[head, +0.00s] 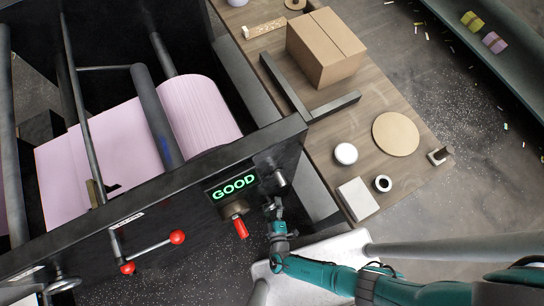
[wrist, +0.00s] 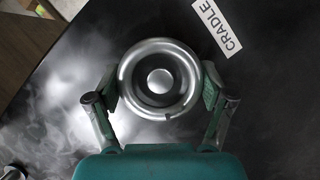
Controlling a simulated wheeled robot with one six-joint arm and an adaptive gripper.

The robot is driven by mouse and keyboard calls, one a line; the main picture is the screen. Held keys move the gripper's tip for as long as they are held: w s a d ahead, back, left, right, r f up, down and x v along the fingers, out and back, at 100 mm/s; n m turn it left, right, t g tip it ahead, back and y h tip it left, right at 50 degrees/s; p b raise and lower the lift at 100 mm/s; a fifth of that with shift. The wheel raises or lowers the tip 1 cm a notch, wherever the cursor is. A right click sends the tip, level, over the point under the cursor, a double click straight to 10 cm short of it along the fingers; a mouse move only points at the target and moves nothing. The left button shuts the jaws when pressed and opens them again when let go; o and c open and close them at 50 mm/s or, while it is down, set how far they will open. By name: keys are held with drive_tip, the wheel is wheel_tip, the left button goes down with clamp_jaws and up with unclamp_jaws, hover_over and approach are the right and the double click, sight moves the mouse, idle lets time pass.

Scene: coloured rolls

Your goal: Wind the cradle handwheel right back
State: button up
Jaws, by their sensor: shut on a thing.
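The cradle handwheel (wrist: 160,80) is a round silver wheel with a raised rim and a bright centre hub. It sits on the dark machine panel, with a white CRADLE label (wrist: 217,27) at its upper right in the wrist view. My gripper (wrist: 160,88) is shut on the handwheel, one finger on each side of its rim. In the head view my gripper (head: 273,204) is at the machine's front, right of the green GOOD display (head: 234,187). The wheel is hard to make out there.
A red-handled lever (head: 240,227) sticks out just left of my gripper. A crank with red knobs (head: 177,237) is farther left. A pink roll (head: 198,112) lies in the machine. A wooden bench (head: 337,140) at the right carries a cardboard box (head: 325,48) and small items.

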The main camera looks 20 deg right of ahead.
drive_tip(key=n+t+h, duration=0.1)
drive_tip(key=n, duration=0.3)
drive_tip(key=shift+a+t, duration=0.1)
drive_tip(key=shift+t, duration=0.3)
drive_tip(key=shift+n+h, duration=0.3)
drive_tip(key=shift+n, duration=0.1)
drive_tip(key=o, duration=1)
drive_tip(key=shift+o, duration=0.2)
drive_tip(key=shift+r, duration=0.1)
